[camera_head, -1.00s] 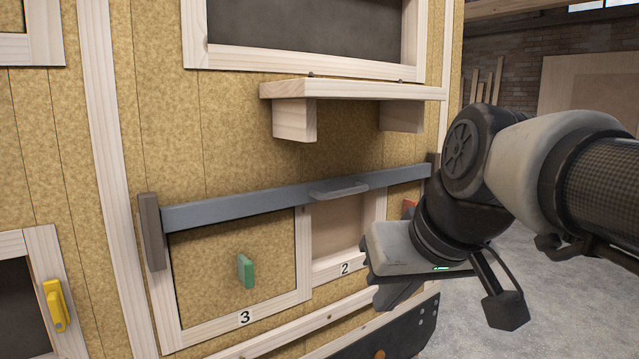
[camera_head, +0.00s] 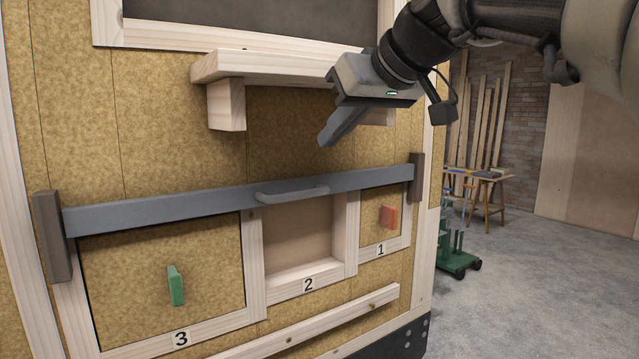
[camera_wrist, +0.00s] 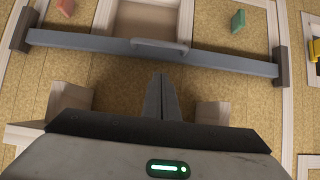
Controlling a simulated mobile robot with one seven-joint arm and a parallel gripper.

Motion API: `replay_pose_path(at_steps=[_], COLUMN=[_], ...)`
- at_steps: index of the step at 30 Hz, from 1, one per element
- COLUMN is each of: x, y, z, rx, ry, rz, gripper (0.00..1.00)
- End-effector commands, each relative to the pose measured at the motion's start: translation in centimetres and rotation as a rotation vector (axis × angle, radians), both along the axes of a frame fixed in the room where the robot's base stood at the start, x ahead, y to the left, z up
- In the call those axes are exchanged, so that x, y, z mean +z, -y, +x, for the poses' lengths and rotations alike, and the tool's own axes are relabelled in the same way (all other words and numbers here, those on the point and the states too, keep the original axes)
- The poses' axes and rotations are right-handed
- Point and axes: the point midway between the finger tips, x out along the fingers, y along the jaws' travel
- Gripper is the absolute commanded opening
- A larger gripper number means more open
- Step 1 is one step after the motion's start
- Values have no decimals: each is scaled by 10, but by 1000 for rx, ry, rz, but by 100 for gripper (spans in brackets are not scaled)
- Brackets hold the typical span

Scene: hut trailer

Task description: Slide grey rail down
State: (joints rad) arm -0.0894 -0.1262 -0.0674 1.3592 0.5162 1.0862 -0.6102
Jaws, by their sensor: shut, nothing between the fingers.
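The grey rail (camera_head: 175,204) spans the wall above the numbered compartments, between two brown end blocks, the left one (camera_head: 52,236) and the right one (camera_head: 416,178). A grey handle (camera_head: 292,194) sticks out near its middle. The rail and handle also show in the wrist view, upside down, with the rail (camera_wrist: 90,41) across the top and the handle (camera_wrist: 160,47) at its middle. My gripper (camera_head: 325,140) is shut and empty, above the handle and in front of the shelf, apart from the rail. In the wrist view its closed fingers (camera_wrist: 160,78) point toward the handle.
A wooden shelf (camera_head: 270,66) with brackets juts out above the rail. Below the rail are a green-knobbed panel (camera_head: 120,275) at 3, an open compartment (camera_head: 298,238) at 2 and a red-knobbed panel (camera_head: 375,205) at 1. A wooden ledge (camera_head: 310,325) runs underneath.

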Motion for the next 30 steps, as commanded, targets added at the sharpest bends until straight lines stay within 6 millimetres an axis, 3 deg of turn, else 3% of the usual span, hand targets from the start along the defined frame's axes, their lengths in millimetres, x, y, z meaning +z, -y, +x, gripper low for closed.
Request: replay_pose_path(at_steps=[16, 30], x=[-2, -54], y=[-5, -48], z=[7, 69], rx=[8, 8], ry=[5, 4], rz=[0, -1], gripper=[0, 0])
